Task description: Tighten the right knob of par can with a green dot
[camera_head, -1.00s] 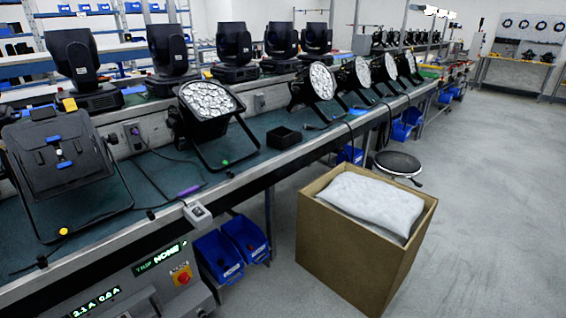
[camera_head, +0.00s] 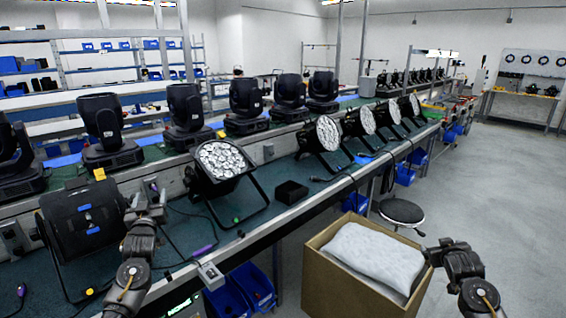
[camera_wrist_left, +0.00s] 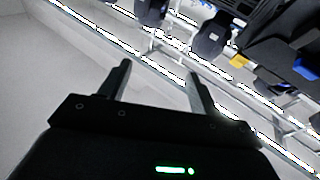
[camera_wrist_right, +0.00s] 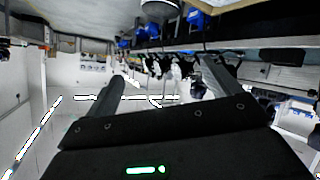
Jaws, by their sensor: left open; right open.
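The par can with a green dot (camera_head: 222,160) stands on the bench, its round face of several lenses turned up toward me. The green dot (camera_head: 236,220) is on the front bar of its black stand. I cannot make out its right knob. My left gripper (camera_head: 149,198) is open and empty, left of this par can and in front of another one; its spread fingers show in the left wrist view (camera_wrist_left: 160,85). My right gripper (camera_head: 438,248) is open and empty beside the cardboard box; its spread fingers show in the right wrist view (camera_wrist_right: 165,82).
A small black box (camera_head: 291,191) lies right of the green-dot one. A cardboard box (camera_head: 345,287) and a stool (camera_head: 401,211) stand before the bench. Moving heads line the back.

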